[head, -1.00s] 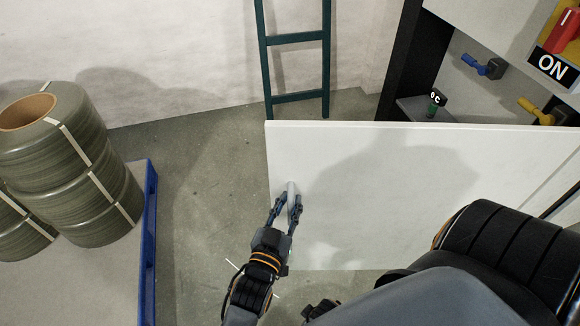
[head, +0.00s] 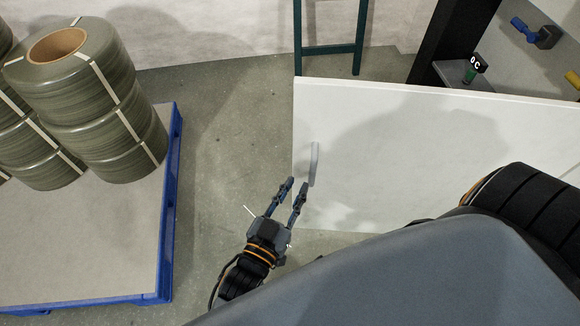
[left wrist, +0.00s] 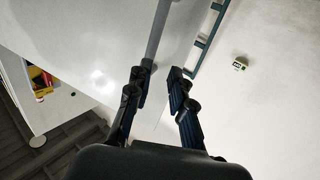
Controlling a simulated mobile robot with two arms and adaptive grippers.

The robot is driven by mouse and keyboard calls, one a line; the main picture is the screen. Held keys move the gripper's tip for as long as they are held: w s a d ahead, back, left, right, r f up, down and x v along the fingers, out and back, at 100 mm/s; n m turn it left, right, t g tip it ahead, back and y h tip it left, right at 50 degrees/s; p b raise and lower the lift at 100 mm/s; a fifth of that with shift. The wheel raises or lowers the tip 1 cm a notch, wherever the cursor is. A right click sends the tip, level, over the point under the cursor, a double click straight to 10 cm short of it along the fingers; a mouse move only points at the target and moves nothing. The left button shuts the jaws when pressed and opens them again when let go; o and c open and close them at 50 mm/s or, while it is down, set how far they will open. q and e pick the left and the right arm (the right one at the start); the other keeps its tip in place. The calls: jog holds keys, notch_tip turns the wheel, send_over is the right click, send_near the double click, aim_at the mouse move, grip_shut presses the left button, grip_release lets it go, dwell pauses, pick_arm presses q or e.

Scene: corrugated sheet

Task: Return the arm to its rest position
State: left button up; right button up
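My left gripper (head: 295,184) is in the lower middle of the head view. Its two fingers are spread apart with nothing between them. The fingertips are close to a light grey handle (head: 314,165) on an open white door panel (head: 420,160), to the left of and below the handle in the picture. They appear clear of it. In the left wrist view, the gripper's fingers (left wrist: 157,80) also stand apart. A grey bar (left wrist: 157,38) lies beyond the fingertips there. My right gripper shows in neither view.
A blue-edged pallet (head: 168,210) with banded coils (head: 90,100) stands at the left. A dark green ladder (head: 328,50) leans at the back wall. A cabinet interior with a blue handle (head: 533,33) is behind the door at upper right. Bare floor lies between pallet and door.

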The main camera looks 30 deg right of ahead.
pick_arm(q)
jog(key=shift+v, duration=0.85)
jog(key=w+a+f+n+g+y, duration=0.1)
jog(key=a+f+n+y, duration=0.3)
jog(key=a+f, duration=0.8)
jog(key=w+a+f+n+g+y, duration=0.1)
jog(key=a+f+n+g+y, duration=0.1)
jog(key=a+f+y, duration=0.9)
jog(key=s+a+f+n+g, duration=0.3)
jog(key=s+a+f+g, duration=0.2)
jog(key=s+a+f, duration=0.85)
jog(key=s+a+r+p, duration=0.1)
jog(key=s+p, duration=0.6)
jog(key=s+a+r+g+p, duration=0.1)
jog(key=s+a+p, duration=0.1)
jog(key=s+p, duration=0.5)
jog(key=shift+s+a+r+p, duration=0.15)
jog(key=shift+a+p, duration=0.1)
jog(key=shift+p, duration=0.15)
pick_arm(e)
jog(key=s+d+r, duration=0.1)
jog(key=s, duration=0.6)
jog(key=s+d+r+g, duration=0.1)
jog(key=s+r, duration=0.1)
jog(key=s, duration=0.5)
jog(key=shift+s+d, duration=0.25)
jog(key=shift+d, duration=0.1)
